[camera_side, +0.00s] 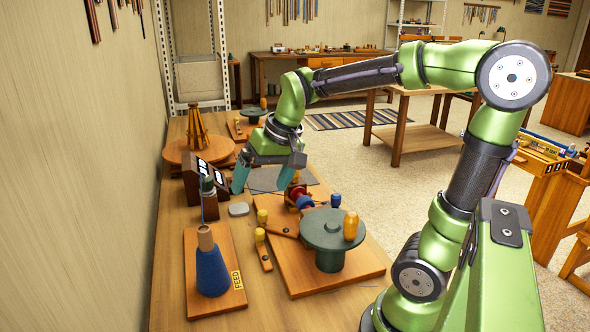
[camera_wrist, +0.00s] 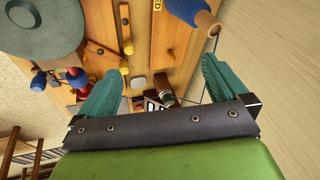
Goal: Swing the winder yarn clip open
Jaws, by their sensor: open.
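The winder stands on a wooden board (camera_side: 335,276) with a dark green disc (camera_side: 328,229) and an orange crank knob (camera_side: 351,225). Beside the disc lies a narrow wooden bar with a yellow knob (camera_side: 264,253); a second bar with yellow knobs (camera_side: 280,228) sits behind it. I cannot tell for sure which is the yarn clip. In the wrist view the narrow bar (camera_wrist: 124,22) and the disc (camera_wrist: 40,28) lie at the upper left. My gripper (camera_side: 266,178) is open and empty, above the table behind the bars, apart from them; its fingers also show in the wrist view (camera_wrist: 160,82).
A blue yarn cone (camera_side: 211,270) stands on the feed board (camera_side: 233,290) at the front left. A small dark post device (camera_side: 209,200) and a grey pad (camera_side: 239,209) are near my gripper. A round wooden stand (camera_side: 207,150) is farther back. The wall borders the left.

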